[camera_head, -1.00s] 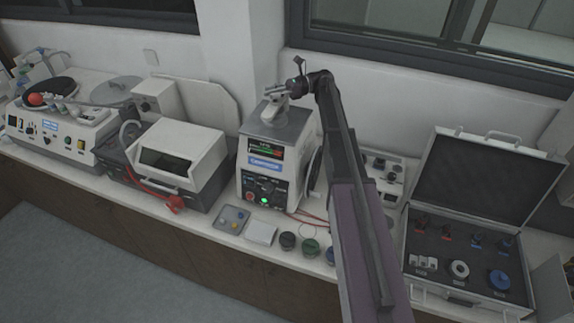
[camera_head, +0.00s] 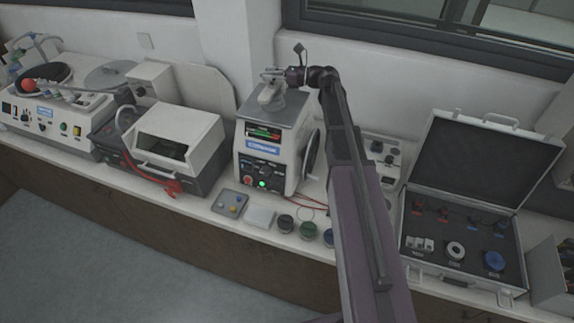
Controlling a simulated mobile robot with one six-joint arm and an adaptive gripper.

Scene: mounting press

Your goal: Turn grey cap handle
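The mounting press (camera_head: 262,150) is a white and grey box with a small lit display, a blue label and a green light on its front. The grey cap with its handle (camera_head: 271,97) sits on top of the press. My arm reaches up from the bottom of the view, and my gripper (camera_head: 279,75) is at the cap handle, at its upper right. The fingers are small and blend with the handle, so their opening and any contact cannot be made out.
A handwheel (camera_head: 310,152) is on the press's right side. A white-lidded machine (camera_head: 178,140) stands to the left. An open case (camera_head: 462,265) with fittings lies to the right. A small tray (camera_head: 230,203) and several round jars sit in front.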

